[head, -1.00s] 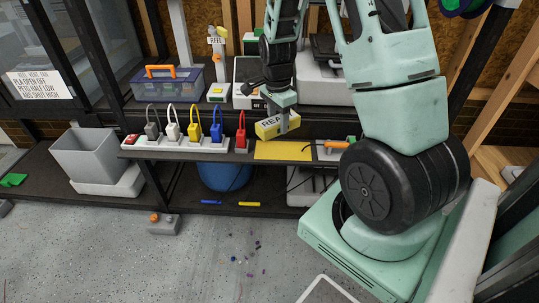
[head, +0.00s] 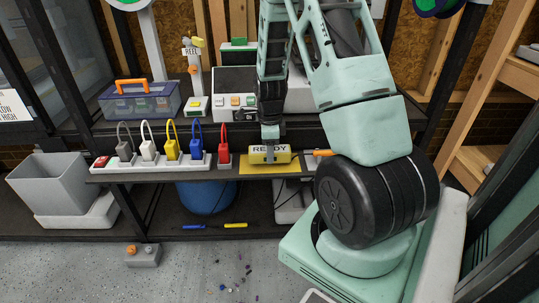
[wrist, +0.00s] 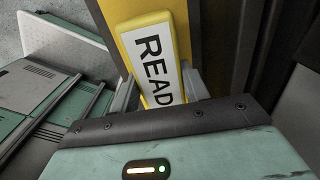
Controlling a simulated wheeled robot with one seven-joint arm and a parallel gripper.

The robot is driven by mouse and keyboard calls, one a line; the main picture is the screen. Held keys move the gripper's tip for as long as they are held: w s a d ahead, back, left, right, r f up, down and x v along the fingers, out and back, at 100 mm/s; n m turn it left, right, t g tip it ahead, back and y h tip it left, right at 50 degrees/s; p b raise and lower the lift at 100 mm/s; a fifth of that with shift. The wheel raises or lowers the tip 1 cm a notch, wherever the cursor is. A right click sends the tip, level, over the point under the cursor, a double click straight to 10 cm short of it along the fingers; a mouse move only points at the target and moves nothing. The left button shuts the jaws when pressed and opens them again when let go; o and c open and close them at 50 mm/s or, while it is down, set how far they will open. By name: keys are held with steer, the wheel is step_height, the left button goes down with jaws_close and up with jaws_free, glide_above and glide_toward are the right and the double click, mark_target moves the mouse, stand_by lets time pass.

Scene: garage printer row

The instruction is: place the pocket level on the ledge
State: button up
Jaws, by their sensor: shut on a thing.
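My gripper (head: 269,147) is shut on a yellow block with a white READY label (head: 285,155). I cannot tell from its look whether this block is the pocket level; no vial shows. In the wrist view the READY block (wrist: 143,30) sits between the two fingers (wrist: 160,90), its label facing the camera. In the head view the block is level, over a yellow mat (head: 280,170) on the narrow front ledge (head: 225,174). I cannot tell whether it touches the mat. The gripper covers part of the label.
Left on the ledge is a white strip (head: 135,171) with several coloured padlock-like pieces. A blue toolbox (head: 140,101) and a reel stand (head: 195,80) stand on the shelf behind.

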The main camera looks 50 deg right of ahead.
steer(key=shift+f, duration=0.6)
steer(key=shift+f, duration=0.1)
steer(key=o, duration=1.1)
steer(key=shift+c, duration=0.2)
